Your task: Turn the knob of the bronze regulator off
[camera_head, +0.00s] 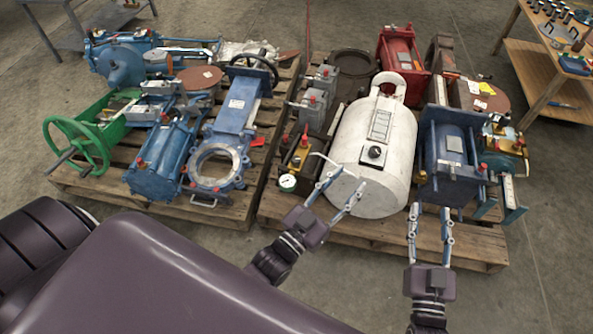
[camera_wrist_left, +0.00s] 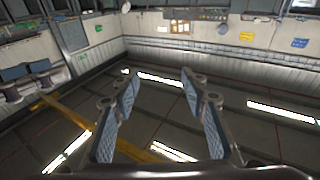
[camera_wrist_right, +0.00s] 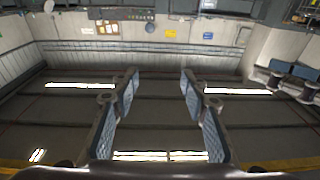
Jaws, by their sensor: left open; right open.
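The bronze regulator (camera_head: 297,160) is a brassy yellow body with a red knob on top and a round white-faced gauge (camera_head: 287,182) at its front. It stands at the front left of the right pallet, left of the white tank. My left gripper (camera_head: 343,184) is open and empty, to the right of the regulator and in front of the tank, apart from the knob. My right gripper (camera_head: 430,207) is open and empty in front of the blue square cylinder. Both wrist views show spread fingers with only floor and walls beyond, and no regulator.
The white tank (camera_head: 350,150) and blue cylinder (camera_head: 455,150) stand close behind my grippers. Grey valve boxes (camera_head: 313,103) sit behind the regulator. The left pallet (camera_head: 120,190) carries blue valves and a green handwheel. A wooden table (camera_head: 540,75) is at right. Bare floor surrounds the pallets.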

